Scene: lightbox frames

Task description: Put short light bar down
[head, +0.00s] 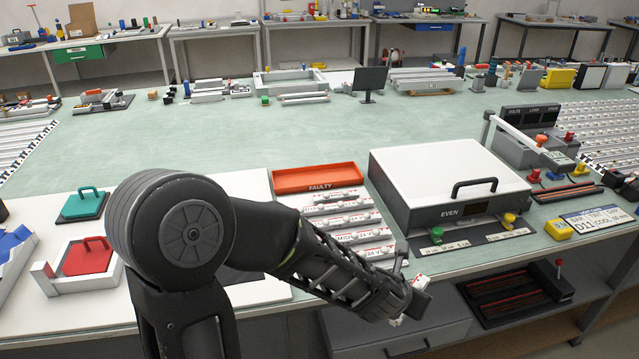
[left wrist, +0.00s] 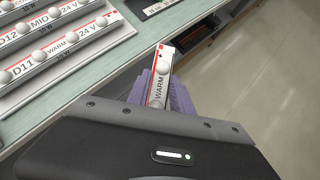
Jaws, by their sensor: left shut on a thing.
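My left gripper (left wrist: 160,88) is shut on a short light bar (left wrist: 162,65), a white strip with a red end, the word WARM and round bulbs. In the head view the gripper (head: 411,292) hangs just past the table's front edge, and only a small part of the bar (head: 420,280) shows there. Similar bars (head: 340,212) lie in labelled rows on a rack, marked with words such as MID, WARM and 24 V in the left wrist view (left wrist: 50,40). My right gripper is not in view.
A red-orange FAULTY tray (head: 318,178) stands behind the rack. A white-lidded box marked EVEN (head: 445,180) stands right of it. Red (head: 88,255) and teal (head: 82,204) handled blocks sit at the left. The green table's middle (head: 200,130) is clear. A lower shelf (head: 590,290) lies below the edge.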

